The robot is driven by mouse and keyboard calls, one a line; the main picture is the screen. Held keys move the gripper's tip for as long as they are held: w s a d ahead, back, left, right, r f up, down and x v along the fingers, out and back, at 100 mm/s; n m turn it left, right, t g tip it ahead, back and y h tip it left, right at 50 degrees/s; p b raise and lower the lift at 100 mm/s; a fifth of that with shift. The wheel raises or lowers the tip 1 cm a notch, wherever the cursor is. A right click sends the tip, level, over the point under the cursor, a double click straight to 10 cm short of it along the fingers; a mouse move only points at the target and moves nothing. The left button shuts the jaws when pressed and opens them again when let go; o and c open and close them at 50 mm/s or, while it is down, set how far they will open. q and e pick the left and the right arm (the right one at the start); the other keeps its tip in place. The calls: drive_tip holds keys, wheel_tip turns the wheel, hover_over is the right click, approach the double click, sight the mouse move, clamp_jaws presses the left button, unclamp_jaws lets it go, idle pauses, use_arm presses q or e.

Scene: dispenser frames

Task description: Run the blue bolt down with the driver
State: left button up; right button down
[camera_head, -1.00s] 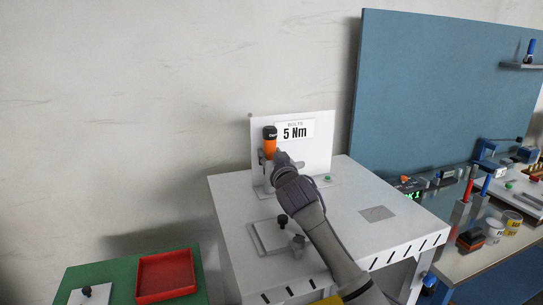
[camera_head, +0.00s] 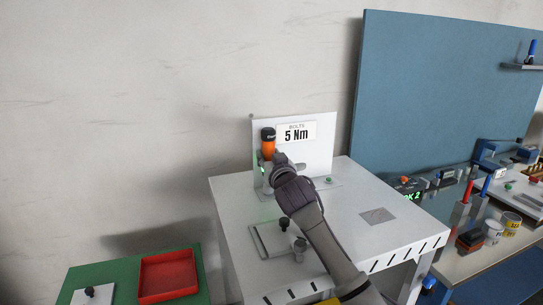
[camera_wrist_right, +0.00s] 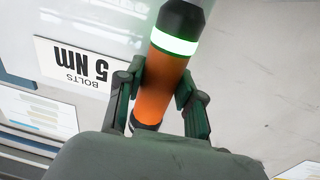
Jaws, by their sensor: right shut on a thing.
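The driver (camera_head: 268,148) has an orange body and a black end cap and stands upright in front of the white 5 Nm panel (camera_head: 325,130). My right gripper (camera_head: 271,161) is shut around its body. In the right wrist view, the driver (camera_wrist_right: 157,93) lies between the two fingers of the gripper (camera_wrist_right: 158,92), and its ring (camera_wrist_right: 173,44) glows green. No blue bolt can be made out; the driver's lower end is hidden by the gripper and arm. My left gripper is not in view.
A white stand (camera_head: 355,240) carries the panel and a small plate with black knobs (camera_head: 284,224). A red tray (camera_head: 168,275) sits on a green table at lower left. A green display (camera_head: 411,197) reads "OK 2" beside the blue board (camera_head: 440,90). The stand's right top is mostly clear.

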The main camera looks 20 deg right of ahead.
sight(271, 144)
wheel_tip(271, 144, up, 2)
drive_tip(key=shift+a+r+p, duration=0.1)
drive_tip(key=shift+p, duration=0.3)
drive_tip(key=shift+d+r+p, duration=0.25)
drive_tip(key=shift+r+p, duration=0.55)
drive_tip(key=shift+r, duration=0.2)
